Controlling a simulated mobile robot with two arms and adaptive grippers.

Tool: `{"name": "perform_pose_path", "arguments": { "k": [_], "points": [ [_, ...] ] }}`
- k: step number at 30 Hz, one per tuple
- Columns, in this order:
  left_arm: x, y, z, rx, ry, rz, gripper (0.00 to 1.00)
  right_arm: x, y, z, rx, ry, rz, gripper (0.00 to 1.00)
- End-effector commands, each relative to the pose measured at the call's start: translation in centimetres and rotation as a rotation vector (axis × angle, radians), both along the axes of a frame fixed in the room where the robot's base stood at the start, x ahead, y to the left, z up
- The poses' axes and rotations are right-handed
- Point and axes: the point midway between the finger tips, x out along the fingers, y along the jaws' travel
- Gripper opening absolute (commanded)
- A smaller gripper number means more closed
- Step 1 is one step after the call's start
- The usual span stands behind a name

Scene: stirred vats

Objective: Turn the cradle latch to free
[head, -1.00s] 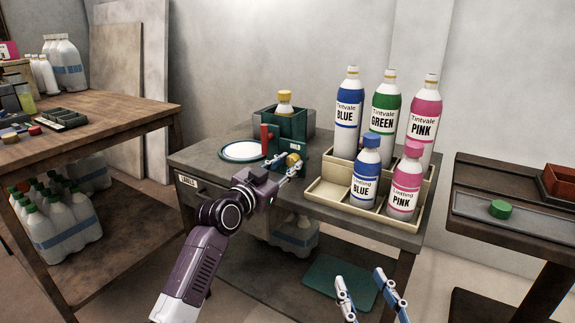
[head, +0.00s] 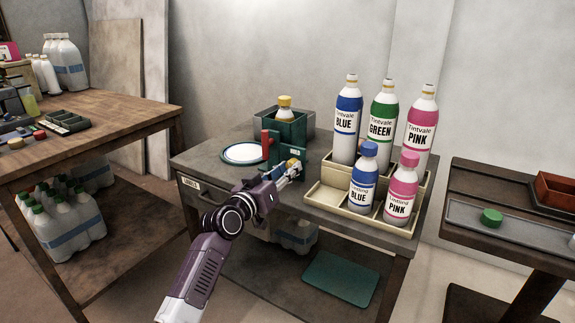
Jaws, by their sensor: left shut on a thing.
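The green cradle (head: 303,150) stands on the grey table, with a yellow-capped bottle (head: 284,106) upright in it. A red upright piece (head: 266,144) is at its front left. The latch knob (head: 295,162), yellow, sits low on the cradle's front. My left gripper (head: 292,168) reaches in from the lower left and is shut on the latch knob. Its fingers hide most of the knob, so I cannot tell how far the latch is turned. My right gripper is out of view.
A white round dish (head: 243,153) lies left of the cradle. A cream rack (head: 322,193) with several dye bottles stands close on the right. A side bench (head: 470,189) holds a green cap (head: 492,216). A green mat (head: 341,279) lies below the table.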

Motion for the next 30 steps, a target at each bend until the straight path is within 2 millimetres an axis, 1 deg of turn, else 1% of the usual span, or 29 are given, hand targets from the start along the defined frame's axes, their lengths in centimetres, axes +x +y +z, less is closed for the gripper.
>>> {"name": "perform_pose_path", "arguments": {
  "k": [1,5,17,19,24,30],
  "points": [
    [0.0,0.0,0.1,-0.032,0.022,0.000,0.01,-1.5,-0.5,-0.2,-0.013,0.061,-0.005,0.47],
    [0.0,0.0,0.2,-0.126,0.075,0.000,0.01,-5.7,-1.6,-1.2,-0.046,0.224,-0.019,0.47],
    [0.0,0.1,0.1,-0.454,0.265,0.000,0.01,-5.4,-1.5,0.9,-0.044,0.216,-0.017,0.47],
    [0.0,0.1,0.0,-0.511,0.298,0.001,0.01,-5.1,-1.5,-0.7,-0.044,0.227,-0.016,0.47],
    [0.0,0.1,0.1,-0.653,0.379,0.001,0.01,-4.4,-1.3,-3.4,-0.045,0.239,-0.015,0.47],
    [0.0,0.1,0.0,-0.818,0.474,0.002,0.01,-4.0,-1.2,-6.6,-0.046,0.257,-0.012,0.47]
  ]
}}
